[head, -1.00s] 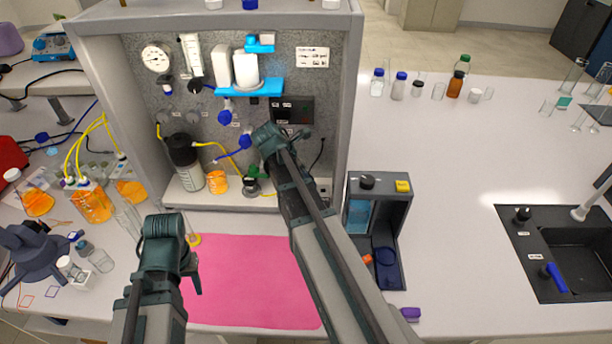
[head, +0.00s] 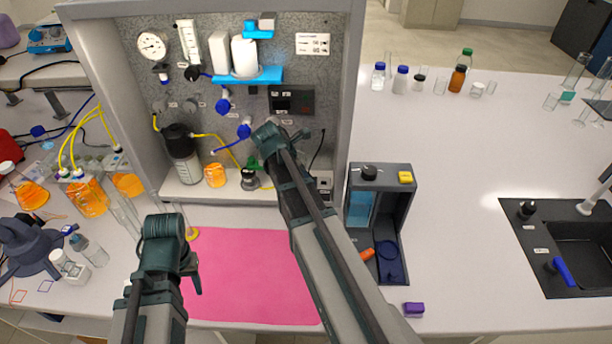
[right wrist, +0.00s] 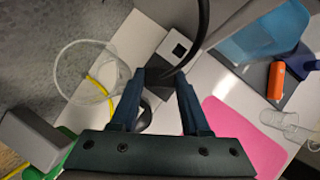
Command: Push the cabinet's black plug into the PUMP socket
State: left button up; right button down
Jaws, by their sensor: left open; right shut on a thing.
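The black plug (right wrist: 160,85) is between the fingertips of my right gripper (right wrist: 158,82) in the right wrist view; its black cable (right wrist: 203,30) loops up from there. A pale block with a dark square socket face (right wrist: 178,46) sits just beyond the fingertips, apart from the plug. In the head view a grey socket box (head: 325,183) stands at the cabinet's (head: 355,60) lower right, with a black cable (head: 318,150) above it. The PUMP label is not readable. My own right arm hides the right gripper there. My left gripper (head: 192,280) is open and empty above the pink mat (head: 255,285).
A dark-grey holder (head: 408,200) with a yellow button stands right of the cabinet. A green-capped piece (head: 250,178), an orange flask (head: 214,176) and a dark-topped bottle (head: 182,160) crowd the cabinet floor. The bench right of the holder is clear up to the sink (head: 580,255).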

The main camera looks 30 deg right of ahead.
jog(key=shift+c, duration=1.5)
grip_release()
pick_arm(q)
notch_tip(320, 180, up, 12)
jog(key=p, duration=1.2)
pick_arm(e)
jog(key=v, duration=1.3)
jog(key=shift+a+r, duration=0.2)
jog(key=shift+r, duration=0.05)
pick_arm(q)
jog(key=shift+f, duration=0.1)
